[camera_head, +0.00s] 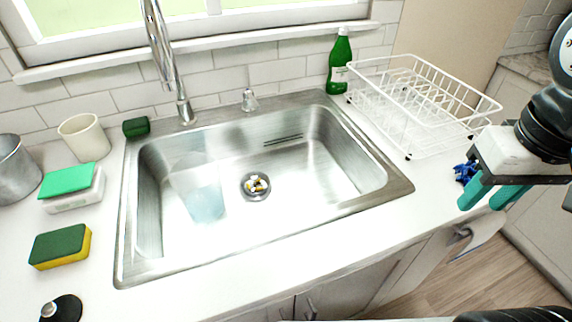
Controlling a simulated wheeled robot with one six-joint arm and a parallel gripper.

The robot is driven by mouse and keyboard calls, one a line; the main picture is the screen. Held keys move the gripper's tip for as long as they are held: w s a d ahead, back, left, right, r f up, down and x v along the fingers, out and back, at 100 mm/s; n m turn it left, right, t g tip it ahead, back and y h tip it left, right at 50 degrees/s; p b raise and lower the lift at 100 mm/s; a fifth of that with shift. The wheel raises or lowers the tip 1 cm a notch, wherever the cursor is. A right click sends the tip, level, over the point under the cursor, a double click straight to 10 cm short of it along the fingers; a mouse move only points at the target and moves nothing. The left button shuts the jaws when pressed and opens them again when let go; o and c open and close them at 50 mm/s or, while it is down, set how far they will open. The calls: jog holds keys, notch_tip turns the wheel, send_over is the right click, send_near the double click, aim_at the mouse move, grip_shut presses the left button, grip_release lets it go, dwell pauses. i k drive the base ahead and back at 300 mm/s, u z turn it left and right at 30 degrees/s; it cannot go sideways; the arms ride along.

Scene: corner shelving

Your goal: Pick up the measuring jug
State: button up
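A translucent, pale blue vessel that looks like the measuring jug (206,200) is in the left half of the steel sink basin (310,210). Its clear upper part blends into the steel, so its rim and handle are hard to make out. My gripper (481,204) is at the right, over the counter's front edge, far from the jug. Its two teal fingers are apart, with nothing visible between them.
A white dish rack (420,100) and green bottle (340,64) stand right of the sink. A small blue object (465,172) lies beside my gripper. The tall faucet (166,60) rises behind the basin. Sponges (60,247), a cream cup (84,138) and a metal pot (15,170) crowd the left counter.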

aim_at(195, 179)
jog(key=z, duration=1.25)
jog(key=k, duration=0.85)
jog(key=u, duration=1.45)
jog(key=i, duration=0.5)
